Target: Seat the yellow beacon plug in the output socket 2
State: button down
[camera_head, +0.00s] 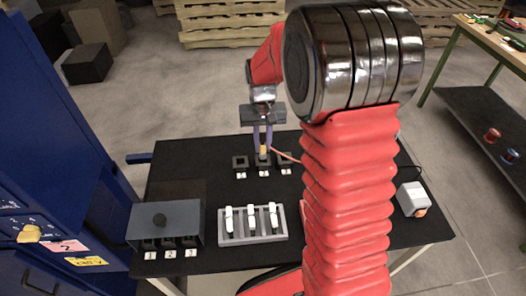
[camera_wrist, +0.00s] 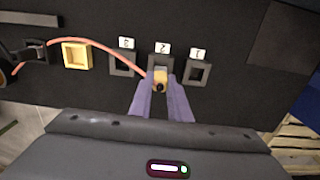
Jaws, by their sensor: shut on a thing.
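The yellow beacon plug (camera_wrist: 160,82) is between the two purple fingers of my gripper (camera_wrist: 159,96), which is shut on it; an orange cable trails from it to the left. In the wrist view the plug is at the middle output socket (camera_wrist: 160,62), labelled 2, and overlaps its lower part. I cannot tell whether it is inside the socket or just above it. The head view shows my gripper (camera_head: 263,143) pointing down at the middle socket (camera_head: 263,161), with the plug (camera_head: 263,150) at its tips.
Dark sockets stand on either side, at left (camera_wrist: 122,62) and right (camera_wrist: 197,72) in the wrist view. A yellow square frame (camera_wrist: 77,55) is further left. On the black table are a grey box (camera_head: 165,222), a grey rack (camera_head: 253,239) with white pieces, and a pale box (camera_head: 412,196).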

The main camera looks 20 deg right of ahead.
aim_at(263, 151)
jog(key=shift+f, duration=1.9)
jog(key=c, duration=1.7)
grip_release()
jog(key=shift+o, duration=0.2)
notch_tip(263, 151, up, 11)
jog(key=shift+r, duration=0.55)
